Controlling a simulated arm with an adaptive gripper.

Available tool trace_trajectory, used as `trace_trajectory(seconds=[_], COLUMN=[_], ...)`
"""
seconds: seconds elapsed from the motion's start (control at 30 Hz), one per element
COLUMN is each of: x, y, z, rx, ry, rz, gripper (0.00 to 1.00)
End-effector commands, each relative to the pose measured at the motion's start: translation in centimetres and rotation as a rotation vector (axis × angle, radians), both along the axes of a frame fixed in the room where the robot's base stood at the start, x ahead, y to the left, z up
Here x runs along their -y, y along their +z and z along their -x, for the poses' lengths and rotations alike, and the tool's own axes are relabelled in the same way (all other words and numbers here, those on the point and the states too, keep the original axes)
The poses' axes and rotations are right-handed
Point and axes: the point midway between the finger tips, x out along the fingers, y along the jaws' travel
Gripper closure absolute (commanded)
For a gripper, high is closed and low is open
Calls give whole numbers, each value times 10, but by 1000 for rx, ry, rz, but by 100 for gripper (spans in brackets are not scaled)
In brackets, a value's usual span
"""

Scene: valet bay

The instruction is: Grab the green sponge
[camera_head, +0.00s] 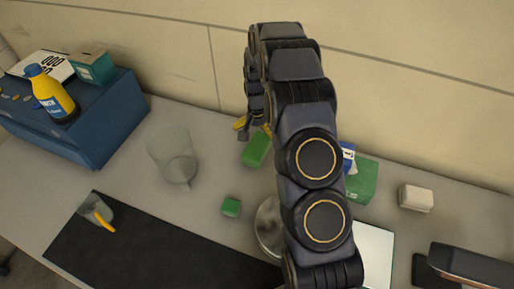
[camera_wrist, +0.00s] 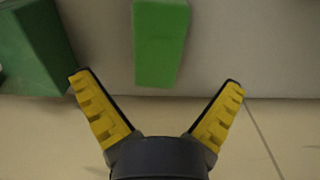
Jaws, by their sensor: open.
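The green sponge (camera_head: 257,149) is a bright green oblong block lying on the grey counter toward the back wall. In the wrist view the sponge (camera_wrist: 160,45) is at top centre, its near end just beyond and between the fingertips. My gripper (camera_head: 253,127) is by the sponge's wall-side end in the head view, partly hidden by my own arm. In the wrist view my gripper (camera_wrist: 159,84) has its yellow-padded fingers spread wide with nothing between them. I cannot tell its height above the counter.
A dark green box (camera_head: 366,181) stands right of my arm; a green box also shows in the wrist view (camera_wrist: 30,48). A small green cube (camera_head: 231,207), translucent pitcher (camera_head: 172,156), white block (camera_head: 416,197) and blue case (camera_head: 98,135) are around. The wall is close behind.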

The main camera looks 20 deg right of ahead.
Motion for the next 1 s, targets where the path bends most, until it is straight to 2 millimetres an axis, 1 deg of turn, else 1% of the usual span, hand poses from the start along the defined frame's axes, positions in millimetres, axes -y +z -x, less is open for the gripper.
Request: trace_trajectory(seconds=[0.2,0.37,0.53,0.6,0.7,0.83,0.87,0.9,0.97,1.0], x=[0,1,2,2,2,2,2,2,2,2], y=[-24,-37,-65,-73,-76,-76,-76,-76,-76,-76], z=[2,2,3,3,3,2,2,2,2,2], rx=[-6,-5,-7,-7,-4,-3,-3,-3,-3,-3], ry=[-1,0,1,1,1,1,1,1,1,1], rz=[-1,-1,-2,-2,-2,0,0,-1,0,0], gripper=[3,3,3,3,3,3,6,23,49,58])
